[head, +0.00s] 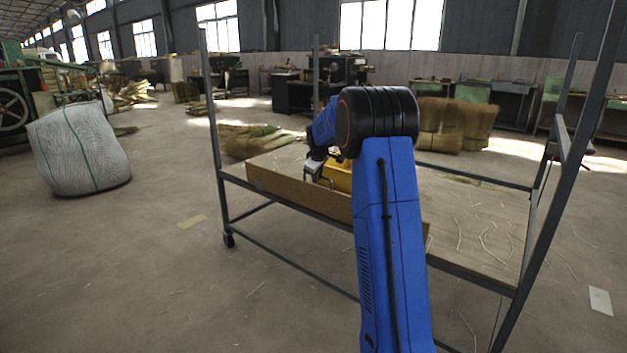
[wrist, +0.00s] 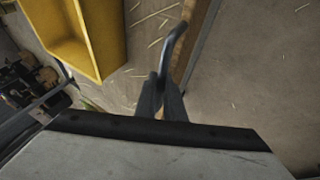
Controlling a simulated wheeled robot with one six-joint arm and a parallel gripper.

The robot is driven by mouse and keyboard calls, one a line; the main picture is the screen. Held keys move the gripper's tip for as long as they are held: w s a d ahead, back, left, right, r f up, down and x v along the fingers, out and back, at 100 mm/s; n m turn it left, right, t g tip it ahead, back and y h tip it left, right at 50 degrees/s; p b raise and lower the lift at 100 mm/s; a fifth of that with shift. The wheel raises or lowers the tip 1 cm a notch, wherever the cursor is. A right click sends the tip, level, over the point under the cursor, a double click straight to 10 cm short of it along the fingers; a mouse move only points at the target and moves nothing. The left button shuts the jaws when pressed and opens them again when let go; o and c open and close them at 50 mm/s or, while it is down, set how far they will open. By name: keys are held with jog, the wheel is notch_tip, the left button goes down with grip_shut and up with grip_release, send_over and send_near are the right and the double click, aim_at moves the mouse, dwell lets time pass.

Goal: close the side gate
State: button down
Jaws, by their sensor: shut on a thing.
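The side gate (head: 285,190) is a long brown wooden board at the near edge of a metal-framed cart (head: 480,215). It looks upright, with its right part hidden behind my blue arm. In the wrist view the gate shows as a narrow brown strip (wrist: 205,30). A bent grey metal handle (wrist: 178,42) stands beside that strip. My gripper (wrist: 163,92) is shut on the handle. In the head view my gripper (head: 316,172) is at the gate's top edge, small and partly hidden by the arm.
A yellow bin (head: 338,177) stands on the cart deck just behind the gate, close to my gripper; it also shows in the wrist view (wrist: 85,35). Loose straws lie on the deck. Cart posts rise at left (head: 211,110) and right. Floor at left is clear up to a white sack (head: 80,150).

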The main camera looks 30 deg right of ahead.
jog(key=shift+w+d, duration=0.15)
jog(key=shift+d, duration=0.35)
jog(key=c, duration=1.8)
grip_release()
jog(key=shift+d, duration=0.1)
jog(key=shift+c, duration=0.2)
jog(key=v, duration=1.7)
jog(key=shift+r, duration=0.2)
